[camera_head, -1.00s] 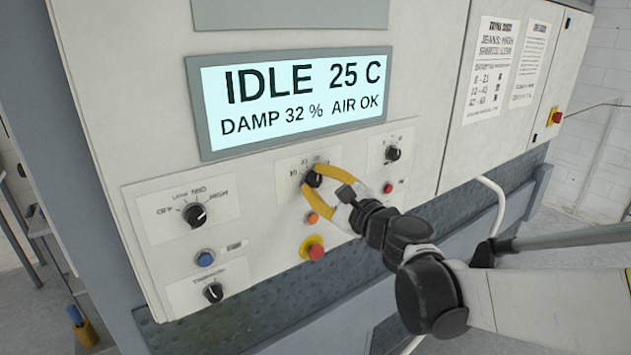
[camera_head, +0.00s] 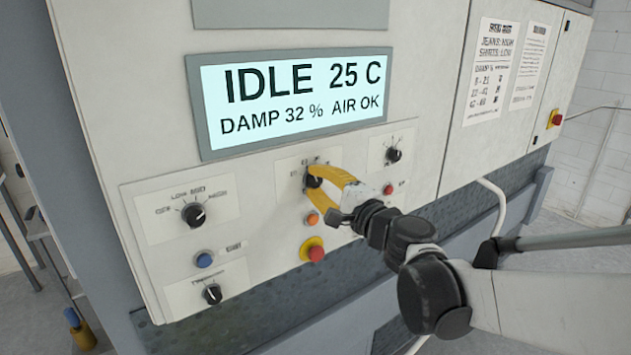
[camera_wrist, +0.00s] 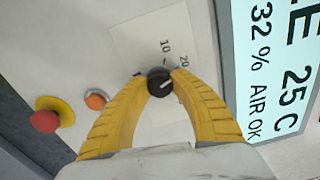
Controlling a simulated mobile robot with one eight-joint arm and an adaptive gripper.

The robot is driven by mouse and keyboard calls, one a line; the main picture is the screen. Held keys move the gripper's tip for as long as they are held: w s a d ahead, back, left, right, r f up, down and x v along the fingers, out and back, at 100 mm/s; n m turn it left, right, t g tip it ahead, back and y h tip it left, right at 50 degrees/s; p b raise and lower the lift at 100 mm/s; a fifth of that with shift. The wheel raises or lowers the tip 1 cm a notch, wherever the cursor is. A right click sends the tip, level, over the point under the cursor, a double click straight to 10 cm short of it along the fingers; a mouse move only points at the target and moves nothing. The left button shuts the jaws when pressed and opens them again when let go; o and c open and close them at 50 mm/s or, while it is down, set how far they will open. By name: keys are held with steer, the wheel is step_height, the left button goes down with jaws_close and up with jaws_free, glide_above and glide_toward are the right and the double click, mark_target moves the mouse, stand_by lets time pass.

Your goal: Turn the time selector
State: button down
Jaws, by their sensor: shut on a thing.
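The time selector is a small round black knob (camera_wrist: 159,84) on a white label plate marked 10 and 20 in the wrist view. A pale pointer line shows on its face. In the head view the knob (camera_head: 314,182) is partly hidden by my gripper's yellow fingers. My gripper (camera_wrist: 160,74) is shut on the knob, with one fingertip on each side of it. In the head view my gripper (camera_head: 316,176) reaches the panel from the lower right, below the display.
An orange button (camera_head: 312,219) and a red emergency stop on a yellow base (camera_head: 315,252) sit just below. A red button (camera_head: 389,188) and another black knob (camera_head: 394,155) are to the right. A larger knob (camera_head: 194,214) is at left. The display (camera_head: 295,98) reads IDLE.

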stand_by(0.3)
steer(key=c, duration=1.1)
jaws_free()
steer(key=shift+o, duration=0.2)
steer(key=v, duration=1.2)
